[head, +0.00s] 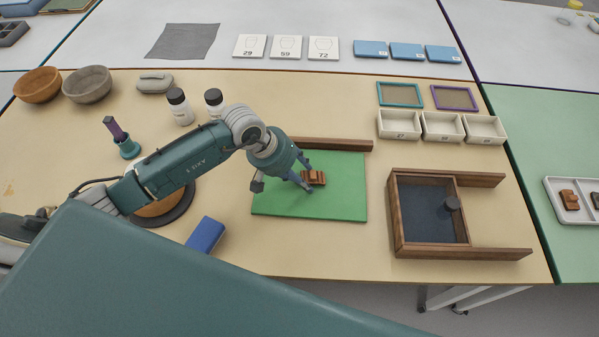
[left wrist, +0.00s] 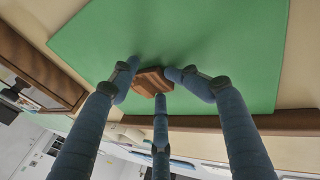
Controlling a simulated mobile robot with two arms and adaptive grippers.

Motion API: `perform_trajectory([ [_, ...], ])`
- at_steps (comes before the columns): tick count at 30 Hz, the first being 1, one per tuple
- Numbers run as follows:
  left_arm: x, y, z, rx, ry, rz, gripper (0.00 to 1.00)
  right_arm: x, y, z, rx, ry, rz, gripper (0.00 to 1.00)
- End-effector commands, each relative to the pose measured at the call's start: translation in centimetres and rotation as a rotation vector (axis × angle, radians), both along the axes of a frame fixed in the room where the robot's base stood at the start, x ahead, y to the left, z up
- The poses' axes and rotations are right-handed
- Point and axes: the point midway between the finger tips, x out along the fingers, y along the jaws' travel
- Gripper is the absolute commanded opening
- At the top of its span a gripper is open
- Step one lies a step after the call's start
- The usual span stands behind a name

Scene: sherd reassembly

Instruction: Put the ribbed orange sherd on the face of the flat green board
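The ribbed orange sherd (head: 316,177) is over the right-middle part of the flat green board (head: 275,200). Whether it rests on the board or hangs just above it I cannot tell. My left gripper (head: 305,178) reaches down from the left, its fingers around the sherd. In the left wrist view, the sherd (left wrist: 152,80) sits between the three fingertips (left wrist: 152,78), which appear to touch it on its sides. Green board (left wrist: 200,35) spreads behind it. The fingers hide part of the sherd. My right gripper is not in view.
A wooden strip (head: 340,144) runs along the board's back edge. A wooden tray with a dark floor (head: 395,215) stands to the right. A blue block (head: 205,235) lies at the front left. A white tray with sherds (head: 553,190) is at the far right.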

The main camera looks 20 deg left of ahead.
Motion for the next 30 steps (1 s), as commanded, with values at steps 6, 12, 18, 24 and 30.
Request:
perform_trajectory([
  [6,0.2,0.1,0.2,0.0,-0.005,0.001,0.45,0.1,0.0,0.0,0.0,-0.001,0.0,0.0],
  [12,0.3,0.1,1.4,0.0,-0.008,0.001,0.45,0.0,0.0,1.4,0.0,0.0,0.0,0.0],
  [18,-0.3,1.3,4.1,0.005,-0.016,0.0,0.45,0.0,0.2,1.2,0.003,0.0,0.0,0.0],
  [24,-1.7,2.9,8.3,0.004,-0.015,0.0,0.45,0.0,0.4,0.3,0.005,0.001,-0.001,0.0],
  [30,-2.6,3.9,11.2,0.001,-0.013,0.002,0.45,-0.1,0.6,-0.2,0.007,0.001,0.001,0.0],
])
